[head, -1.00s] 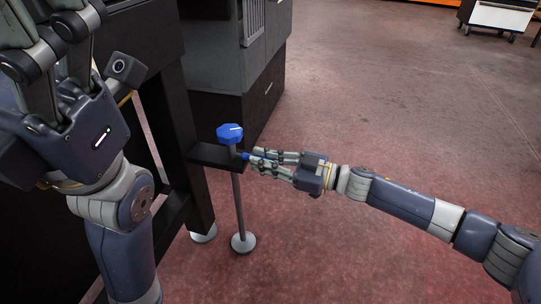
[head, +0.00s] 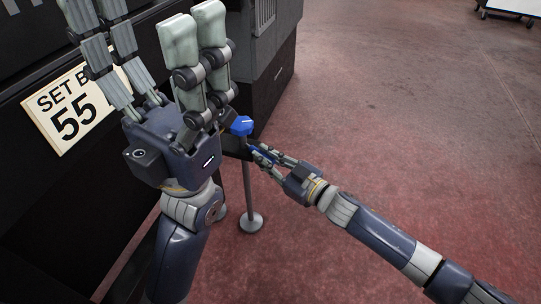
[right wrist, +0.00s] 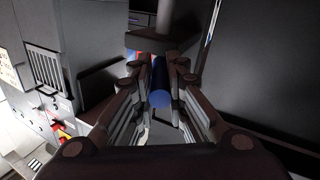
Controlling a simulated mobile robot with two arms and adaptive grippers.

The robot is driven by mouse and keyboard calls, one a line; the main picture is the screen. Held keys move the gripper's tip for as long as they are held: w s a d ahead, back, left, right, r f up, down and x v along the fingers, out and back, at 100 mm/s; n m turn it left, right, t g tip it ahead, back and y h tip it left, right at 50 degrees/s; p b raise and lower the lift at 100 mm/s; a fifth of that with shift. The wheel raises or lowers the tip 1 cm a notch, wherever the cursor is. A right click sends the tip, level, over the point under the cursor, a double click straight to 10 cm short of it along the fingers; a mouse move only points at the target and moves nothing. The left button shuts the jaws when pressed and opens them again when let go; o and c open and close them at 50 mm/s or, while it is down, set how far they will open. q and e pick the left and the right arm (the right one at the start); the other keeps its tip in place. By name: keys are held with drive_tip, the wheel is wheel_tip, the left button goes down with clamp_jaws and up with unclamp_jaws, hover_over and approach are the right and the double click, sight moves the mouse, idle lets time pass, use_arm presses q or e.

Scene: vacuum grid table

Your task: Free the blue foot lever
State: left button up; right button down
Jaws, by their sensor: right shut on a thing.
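The blue foot lever (head: 255,152) sticks out beside the bracket under the table edge, and little of it shows between the fingers. My right gripper (head: 262,155) is shut on it. In the right wrist view the lever (right wrist: 160,84) is a blue cylinder between both fingers. A blue faceted knob (head: 241,126) sits above, on top of the thin upright foot rod (head: 247,190). The rod ends in a round pad on the floor. My left gripper (head: 145,45) is raised in the foreground, open and empty, its fingers pointing up. It hides part of the bracket.
The black table side (head: 80,190) fills the left, with a cream sign (head: 72,110) partly behind my left fingers. A dark cabinet (head: 268,85) stands behind the foot. The red floor (head: 400,130) to the right is clear.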

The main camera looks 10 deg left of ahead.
drive_tip(key=c, duration=1.6)
unclamp_jaws()
drive_tip(key=shift+o, duration=0.2)
drive_tip(key=v, duration=1.2)
